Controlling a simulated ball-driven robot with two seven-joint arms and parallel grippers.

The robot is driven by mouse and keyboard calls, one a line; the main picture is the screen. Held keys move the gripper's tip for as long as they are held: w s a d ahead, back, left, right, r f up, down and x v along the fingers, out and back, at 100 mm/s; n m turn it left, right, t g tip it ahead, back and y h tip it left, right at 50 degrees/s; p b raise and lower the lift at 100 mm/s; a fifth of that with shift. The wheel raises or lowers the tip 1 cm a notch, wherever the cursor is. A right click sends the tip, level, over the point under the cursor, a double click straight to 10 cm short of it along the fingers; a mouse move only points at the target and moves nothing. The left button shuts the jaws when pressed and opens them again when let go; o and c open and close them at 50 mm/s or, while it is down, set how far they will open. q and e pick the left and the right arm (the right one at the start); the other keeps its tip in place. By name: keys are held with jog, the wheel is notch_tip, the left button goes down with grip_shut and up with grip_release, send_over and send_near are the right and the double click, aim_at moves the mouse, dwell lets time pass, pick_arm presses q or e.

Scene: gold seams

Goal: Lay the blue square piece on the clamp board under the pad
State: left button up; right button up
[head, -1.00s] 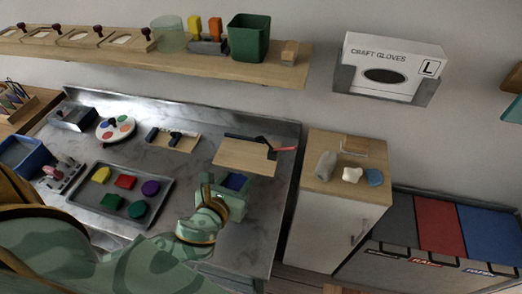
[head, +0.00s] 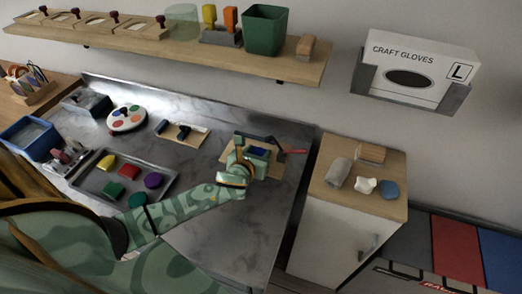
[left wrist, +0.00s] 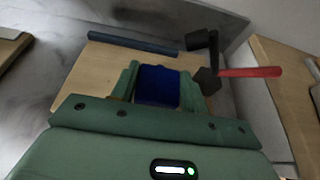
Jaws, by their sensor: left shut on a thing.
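The blue square piece (left wrist: 158,86) is between the fingers of my left gripper (left wrist: 157,84), which is shut on it. In the head view my left gripper (head: 252,156) is over the clamp board (head: 230,156), with the blue piece (head: 260,152) partly showing. In the left wrist view the wooden clamp board (left wrist: 100,72) lies beyond and around the gripper. The clamp's black arm and pad (left wrist: 207,80) and its red handle (left wrist: 250,72) are right of the piece. I cannot tell whether the piece touches the board. My right gripper is not in view.
A tray (head: 92,184) holds several coloured pieces left of my left arm. A small board with dark bars (head: 182,134) lies left of the clamp board. A dark blue bar (left wrist: 133,43) lies along the board's far edge. A cabinet (head: 335,225) stands to the right.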

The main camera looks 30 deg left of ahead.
aim_at(258, 153)
pick_arm(q)
jog(key=w, duration=0.3)
jog(key=shift+a+b, duration=0.3)
jog(key=shift+b, duration=0.1)
jog(key=shift+f+b, duration=0.5)
jog(key=shift+f, duration=0.45)
jog(key=shift+c, duration=0.3)
jog(key=shift+r, duration=0.2)
jog(key=shift+s+f, duration=0.1)
jog(key=o, duration=1.1)
